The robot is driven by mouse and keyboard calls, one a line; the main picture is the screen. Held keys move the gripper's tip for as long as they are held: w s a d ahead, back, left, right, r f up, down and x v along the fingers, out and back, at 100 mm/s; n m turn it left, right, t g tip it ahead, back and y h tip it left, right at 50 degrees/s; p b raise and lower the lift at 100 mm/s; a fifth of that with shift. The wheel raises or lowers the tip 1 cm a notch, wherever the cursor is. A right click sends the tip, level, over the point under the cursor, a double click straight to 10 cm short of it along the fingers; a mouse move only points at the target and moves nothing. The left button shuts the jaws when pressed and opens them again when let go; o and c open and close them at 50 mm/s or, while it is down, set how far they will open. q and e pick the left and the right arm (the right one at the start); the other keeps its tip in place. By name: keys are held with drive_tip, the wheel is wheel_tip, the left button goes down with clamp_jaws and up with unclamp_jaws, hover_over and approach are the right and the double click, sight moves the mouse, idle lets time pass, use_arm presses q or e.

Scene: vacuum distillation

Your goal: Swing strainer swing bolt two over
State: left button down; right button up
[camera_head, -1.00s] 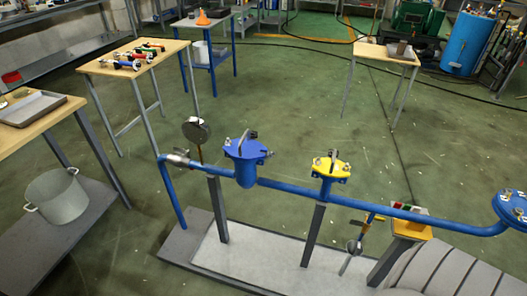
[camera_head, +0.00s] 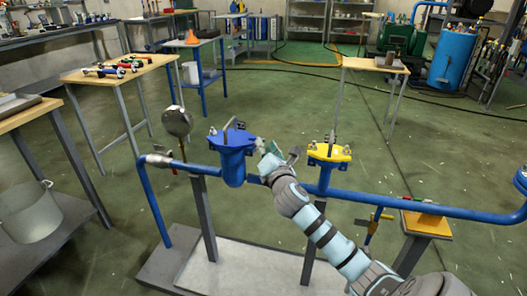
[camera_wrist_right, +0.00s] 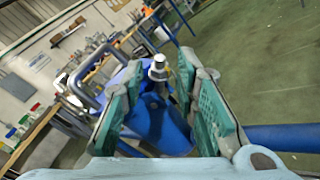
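The blue strainer (camera_head: 232,160) stands on the blue pipe, its lid carrying a grey handle and small metal swing bolts. My right gripper (camera_head: 278,152) is just right of the strainer lid in the head view and hides part of that side. In the right wrist view, its teal-padded fingers (camera_wrist_right: 160,85) are apart. The curved handle shows left of the fingers. My left gripper is out of view.
A yellow-topped fitting (camera_head: 328,153) stands on the same blue pipe (camera_head: 400,205), right of my gripper. A round grey gauge-like disc (camera_head: 177,121) is on the left. A wooden table (camera_head: 120,72) with coloured tools stands behind. Open floor lies beyond the pipe.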

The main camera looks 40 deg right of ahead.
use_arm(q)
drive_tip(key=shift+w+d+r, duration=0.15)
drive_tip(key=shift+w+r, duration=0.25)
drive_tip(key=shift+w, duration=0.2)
use_arm(e)
drive_tip(key=shift+x, duration=1.25)
drive_tip(key=shift+c, duration=0.6)
clamp_jaws()
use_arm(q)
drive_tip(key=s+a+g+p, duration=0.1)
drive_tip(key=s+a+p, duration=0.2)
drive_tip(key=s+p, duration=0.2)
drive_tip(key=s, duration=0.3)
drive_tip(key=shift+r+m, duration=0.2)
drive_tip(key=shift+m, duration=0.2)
use_arm(e)
drive_tip(key=shift+w+a+r+n+g, duration=0.2)
drive_tip(key=shift+r+n+g, duration=0.1)
drive_tip(key=shift+n, duration=0.3)
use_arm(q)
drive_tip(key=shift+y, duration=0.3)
use_arm(e)
drive_tip(key=shift+o, duration=0.6)
unclamp_jaws()
